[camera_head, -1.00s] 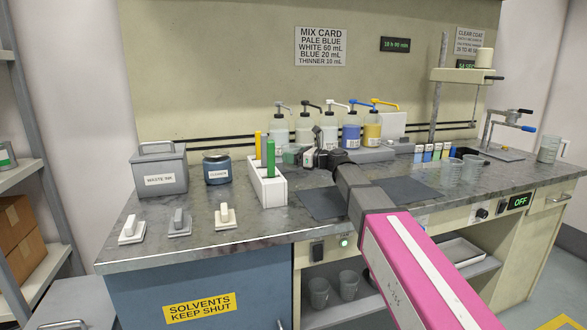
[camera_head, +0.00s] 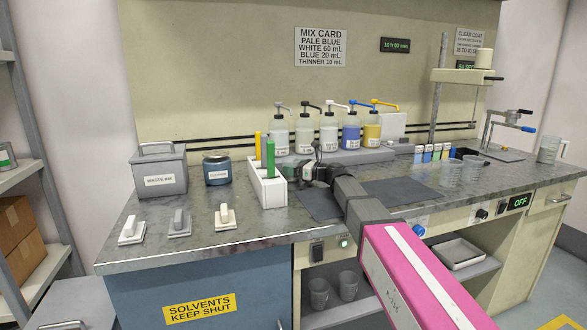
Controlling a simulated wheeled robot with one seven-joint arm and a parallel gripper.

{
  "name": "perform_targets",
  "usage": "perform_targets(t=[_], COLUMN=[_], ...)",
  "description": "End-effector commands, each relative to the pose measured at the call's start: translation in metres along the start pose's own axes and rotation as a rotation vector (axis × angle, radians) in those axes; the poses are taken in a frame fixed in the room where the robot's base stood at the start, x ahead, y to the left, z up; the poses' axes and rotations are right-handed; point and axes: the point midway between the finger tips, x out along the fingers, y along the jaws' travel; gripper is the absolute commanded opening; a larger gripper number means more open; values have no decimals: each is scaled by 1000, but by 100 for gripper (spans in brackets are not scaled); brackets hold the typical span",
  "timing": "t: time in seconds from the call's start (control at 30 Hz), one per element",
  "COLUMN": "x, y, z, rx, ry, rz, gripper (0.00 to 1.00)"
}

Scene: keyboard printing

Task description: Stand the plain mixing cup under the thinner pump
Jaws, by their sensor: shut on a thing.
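A row of pump bottles (camera_head: 328,132) stands on a grey ledge along the back of the bench. Their small labels are too fine to read, so I cannot tell which is the thinner pump. My gripper (camera_head: 308,172) is low over the bench in front of the left bottles, just right of the white rack. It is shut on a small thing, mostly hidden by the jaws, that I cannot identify. Two clear cups (camera_head: 450,173) (camera_head: 473,168) stand on the right of the bench, apart from my gripper. I cannot tell which cup is the plain one.
The white rack (camera_head: 267,192) with a green and a yellow stick stands close left of my gripper. A blue-filled jar (camera_head: 216,170) and waste ink box (camera_head: 160,180) are farther left. Dark mats (camera_head: 322,207) lie on the bench. More cups (camera_head: 319,292) stand on the shelf below.

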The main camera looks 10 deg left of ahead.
Motion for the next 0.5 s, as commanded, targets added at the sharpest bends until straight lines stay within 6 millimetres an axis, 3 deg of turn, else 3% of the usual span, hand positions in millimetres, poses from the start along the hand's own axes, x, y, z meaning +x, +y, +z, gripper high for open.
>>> perform_targets(t=[0.03, 0.07, 0.1, 0.4, 0.5], x=[0, 0, 0, 0, -12], y=[0, 0, 0, 0, 0], z=[-2, -2, -1, 2, 1], rx=[1, 0, 0, 0, 0], ry=[0, 0, 0, 0, 0], rz=[0, 0, 0, 0, -2], gripper=[56, 89, 100, 100, 100])
